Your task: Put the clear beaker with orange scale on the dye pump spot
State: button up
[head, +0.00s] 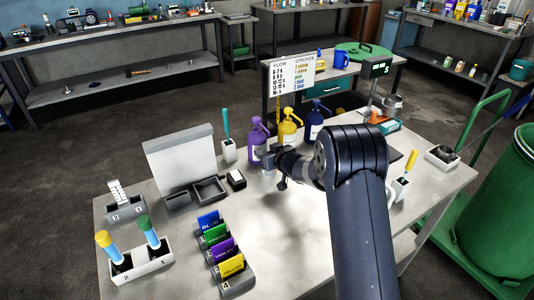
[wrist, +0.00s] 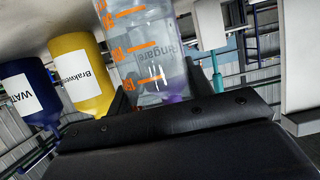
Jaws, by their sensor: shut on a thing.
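The clear beaker with orange scale (wrist: 140,45) fills the upper middle of the wrist view, between the fingers of my gripper (wrist: 157,92). The gripper is shut on it. In the head view my gripper (head: 272,160) is over the table, just in front of the pump bottles; the beaker is hard to make out there. The purple pump bottle (head: 257,142), yellow pump bottle (head: 290,128) and blue pump bottle (head: 315,120) stand in a row behind the gripper. Purple shows through the beaker in the wrist view. I cannot make out a marked dye pump spot.
A grey panel with trays (head: 180,160) stands left of the gripper. A rack of coloured cards (head: 222,250) and a holder with two tubes (head: 142,262) are at the front left. A flow and stroke sign (head: 291,75) stands behind the bottles. The table's front middle is clear.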

jog(key=shift+f, duration=0.25)
jog(key=shift+f, duration=0.25)
jog(key=o, duration=1)
jog(key=shift+r, duration=0.1)
jog(key=shift+r, duration=0.15)
jog(key=b+v, duration=0.1)
jog(key=v, duration=1.1)
